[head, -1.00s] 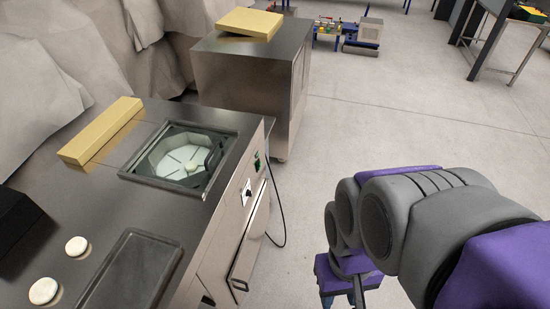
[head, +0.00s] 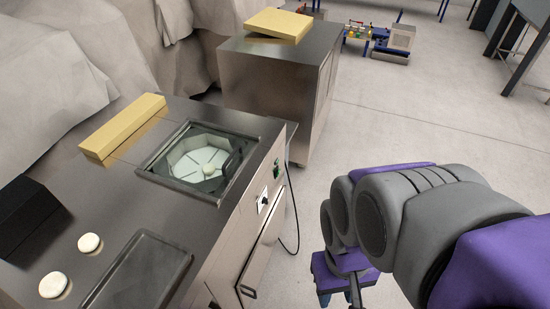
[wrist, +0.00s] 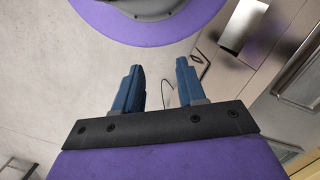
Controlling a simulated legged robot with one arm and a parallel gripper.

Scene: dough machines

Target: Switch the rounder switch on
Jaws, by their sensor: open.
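The rounder (head: 225,225) is a steel machine at the left of the head view, with a glass-covered octagonal well on top and a dough piece inside. Its front has a pale switch plate with a dark knob (head: 263,200). I cannot read the switch position. My gripper (wrist: 158,78) is open and empty in the wrist view, its two blue fingers apart. In the head view it shows at the bottom edge, right of the rounder's front and apart from it.
A yellow block (head: 122,128) and two dough pieces (head: 72,265) lie on the rounder top, near a dark tray (head: 137,272). A second steel cabinet (head: 265,80) stands behind. A black cable (head: 295,215) hangs by the front. The floor to the right is open.

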